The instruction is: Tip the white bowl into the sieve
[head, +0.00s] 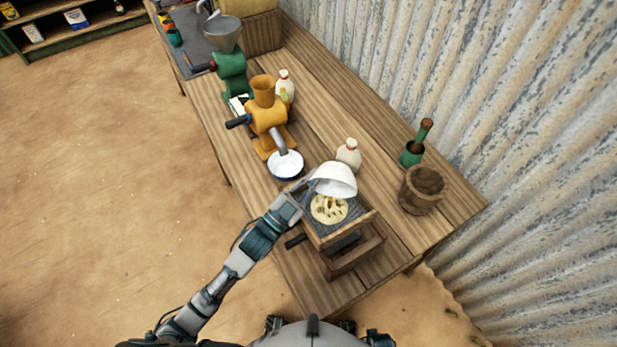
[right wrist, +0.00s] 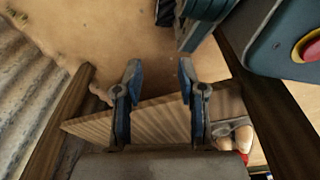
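The white bowl (head: 336,179) is tipped steeply over the sieve in the head view, its rounded outside facing up. My left gripper (head: 308,187) is shut on the bowl's left rim. The sieve (head: 372,217) is a wooden frame with dark mesh. A pale yellowish heap (head: 328,209) lies on the mesh just below the bowl. The inside of the bowl is hidden. My right gripper (right wrist: 158,85) is open and empty in the right wrist view, its two fingers well apart.
The sieve rests on a wooden stand (head: 360,257) at the near table end. A white enamel bowl (head: 286,166) sits under the orange grinder (head: 266,115). A white bottle (head: 349,154), a wooden mortar (head: 422,188) and a green cup with pestle (head: 412,155) stand nearby. A corrugated wall (head: 480,90) runs behind.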

